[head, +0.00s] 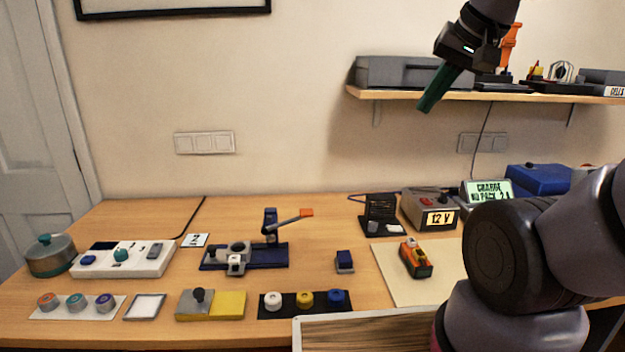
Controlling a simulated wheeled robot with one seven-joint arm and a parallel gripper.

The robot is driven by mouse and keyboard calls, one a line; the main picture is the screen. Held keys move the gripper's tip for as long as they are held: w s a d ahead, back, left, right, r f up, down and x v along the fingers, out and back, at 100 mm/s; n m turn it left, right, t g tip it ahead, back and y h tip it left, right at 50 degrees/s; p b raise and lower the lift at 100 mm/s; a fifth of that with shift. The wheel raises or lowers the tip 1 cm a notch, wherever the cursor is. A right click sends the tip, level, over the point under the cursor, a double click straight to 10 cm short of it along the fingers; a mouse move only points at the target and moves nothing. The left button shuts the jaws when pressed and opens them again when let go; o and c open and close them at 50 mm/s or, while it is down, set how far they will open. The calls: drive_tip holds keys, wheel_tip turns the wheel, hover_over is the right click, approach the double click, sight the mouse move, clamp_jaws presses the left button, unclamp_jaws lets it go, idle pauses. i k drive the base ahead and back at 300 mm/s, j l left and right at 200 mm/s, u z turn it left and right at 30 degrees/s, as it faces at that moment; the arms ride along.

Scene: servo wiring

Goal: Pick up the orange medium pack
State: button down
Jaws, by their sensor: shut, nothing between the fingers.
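An orange and black block (415,258), which looks like the orange medium pack, lies on a cream mat (393,285) at the right of the table. My gripper (428,104) is high at the upper right, in front of the wall and shelf. Its dark green fingers are together, point down and to the left, and hold nothing. It is well above the orange block and apart from it. The block's top and front side show clearly.
A grey box with a 12 V display (439,218) and a green-lit screen (488,191) stand behind the mat. A small blue block (344,262) sits left of it. A shelf (400,94) is near my gripper. My arm covers the table's right side.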

sight(417, 260)
drive_tip(key=j, duration=0.45)
drive_tip(key=j+z, duration=0.45)
drive_tip(key=k+j+z, duration=0.1)
drive_tip(key=j+z, duration=0.2)
drive_tip(key=z, duration=1.7)
